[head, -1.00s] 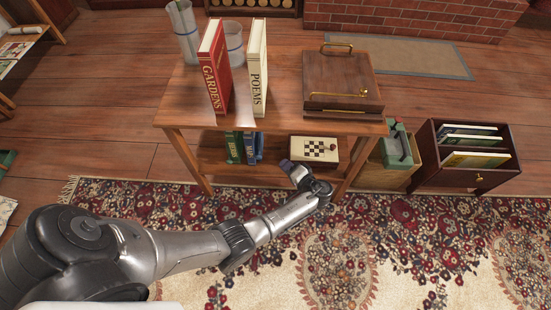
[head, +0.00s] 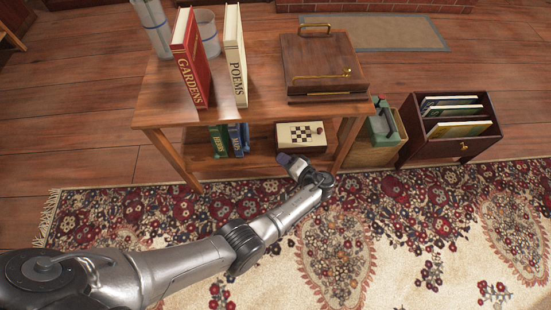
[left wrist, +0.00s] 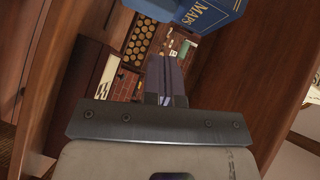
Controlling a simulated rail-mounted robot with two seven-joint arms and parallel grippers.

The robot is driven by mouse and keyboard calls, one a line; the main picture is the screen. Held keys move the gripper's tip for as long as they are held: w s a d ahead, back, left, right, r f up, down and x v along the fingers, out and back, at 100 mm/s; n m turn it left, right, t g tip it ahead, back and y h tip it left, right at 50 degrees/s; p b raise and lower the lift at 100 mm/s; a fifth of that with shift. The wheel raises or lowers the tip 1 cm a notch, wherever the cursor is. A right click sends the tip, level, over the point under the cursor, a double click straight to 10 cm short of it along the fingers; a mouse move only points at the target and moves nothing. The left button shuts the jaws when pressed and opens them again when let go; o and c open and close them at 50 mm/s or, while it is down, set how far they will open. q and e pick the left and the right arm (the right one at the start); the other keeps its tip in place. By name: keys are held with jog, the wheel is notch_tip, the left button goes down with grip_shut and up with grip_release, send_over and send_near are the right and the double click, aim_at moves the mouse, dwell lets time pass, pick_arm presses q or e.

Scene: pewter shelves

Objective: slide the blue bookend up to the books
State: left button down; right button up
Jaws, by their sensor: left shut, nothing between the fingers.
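On the lower shelf (head: 193,157) of the wooden table, a green book (head: 219,141) and a blue book, MAPS (head: 235,139), stand upright. A narrow blue upright piece (head: 245,136) at their right looks like the blue bookend; I cannot see any gap clearly. In the left wrist view, the MAPS book (left wrist: 208,10) is at the top, with a paler blue surface (left wrist: 150,7) beside it that may be the bookend. My left gripper (head: 284,159) is shut and empty, at the lower shelf's front, right of the books. Its closed fingers (left wrist: 167,62) point towards the shelf space.
A box with a checkered lid (head: 301,136) sits on the lower shelf, right of the books and behind my gripper. Above stand GARDENS (head: 191,60), POEMS (head: 236,57) and a wooden box (head: 324,65). A file crate (head: 449,135) is on the floor at right.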

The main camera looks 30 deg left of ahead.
pick_arm(q)
jog(key=b, duration=0.2)
send_near(246, 138)
notch_tip(246, 138, down, 3)
jog(key=w+a, duration=0.1)
jog(key=w, duration=0.1)
jog(key=shift+s+a, duration=0.65)
jog(key=shift+a, duration=0.25)
jog(key=shift+s+a+f+b, duration=0.2)
jog(key=shift+s+a+b, duration=0.15)
jog(key=shift+s+a, duration=0.2)
